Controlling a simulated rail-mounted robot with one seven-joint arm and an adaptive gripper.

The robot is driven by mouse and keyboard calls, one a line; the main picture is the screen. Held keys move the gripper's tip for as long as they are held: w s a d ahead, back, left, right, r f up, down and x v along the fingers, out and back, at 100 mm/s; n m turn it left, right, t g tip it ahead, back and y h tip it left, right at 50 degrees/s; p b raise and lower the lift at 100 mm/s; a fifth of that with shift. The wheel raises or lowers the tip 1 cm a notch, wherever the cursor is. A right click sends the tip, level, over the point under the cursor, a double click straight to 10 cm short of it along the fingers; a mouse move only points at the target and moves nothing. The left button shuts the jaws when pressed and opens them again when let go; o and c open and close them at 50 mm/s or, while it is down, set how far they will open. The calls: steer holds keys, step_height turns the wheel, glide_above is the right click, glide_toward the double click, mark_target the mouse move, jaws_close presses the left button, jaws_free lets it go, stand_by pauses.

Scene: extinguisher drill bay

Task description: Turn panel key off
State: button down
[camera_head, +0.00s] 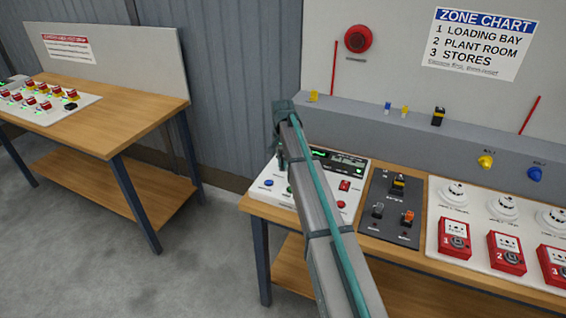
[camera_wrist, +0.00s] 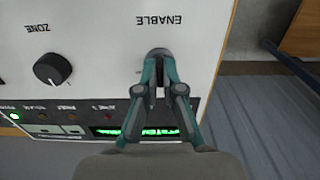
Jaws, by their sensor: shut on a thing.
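The white control panel (camera_head: 342,208) lies on the right-hand wooden bench, with a lit display along its back edge. In the wrist view the panel face (camera_wrist: 100,30) appears upside down, with an ENABLE label and a black ZONE knob (camera_wrist: 52,69). My gripper (camera_wrist: 160,62) is at the ENABLE position, its two teal fingers shut on the panel key (camera_wrist: 158,52). Only a grey rounded part shows between the fingertips; the key's exact angle is hard to tell. In the head view my arm covers part of the panel, and the fingertips and key are hidden.
A dark switch unit (camera_head: 379,227) sits right of the panel. Red numbered call points (camera_head: 456,239) and white detectors (camera_head: 503,207) lie further right. A grey ledge (camera_head: 365,115) with small coloured items runs behind. Another wooden bench (camera_head: 110,130) stands at left, across open floor.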

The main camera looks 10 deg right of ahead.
steer(key=c, duration=1.3)
jaws_free()
step_height(320, 180, up, 12)
